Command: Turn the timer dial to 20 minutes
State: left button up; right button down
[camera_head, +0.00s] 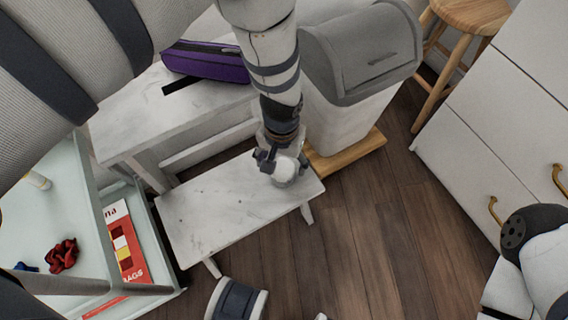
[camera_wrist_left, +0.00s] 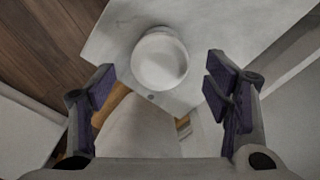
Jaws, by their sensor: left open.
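A round white object, apparently the timer (camera_head: 287,168), sits on the low pale marbled bench (camera_head: 215,210) near its right end. In the left wrist view the timer (camera_wrist_left: 161,60) shows as a plain white disc or dome; I cannot read any marks or dial setting on it. My left gripper (camera_head: 272,160) reaches down to the timer and partly covers it in the head view. In the wrist view its two dark-padded fingers (camera_wrist_left: 160,88) stand wide apart, with the timer ahead between them and nothing gripped. Whether a finger touches it is unclear. My right gripper is not seen.
A purple pouch (camera_head: 208,62) lies on the higher bench behind. A grey-lidded bin (camera_head: 360,50) stands close on the right, above a wooden base (camera_head: 345,155). A pale shelf cart (camera_head: 100,215) is at left, drawers (camera_head: 500,130) at right. Dark floor (camera_head: 375,230) is clear between.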

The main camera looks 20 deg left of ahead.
pick_arm(q)
notch_tip(320, 180, down, 2)
jog(key=shift+f, duration=0.2)
jog(key=c, duration=1.1)
jog(key=shift+c, duration=0.2)
jog(key=shift+r, duration=0.1)
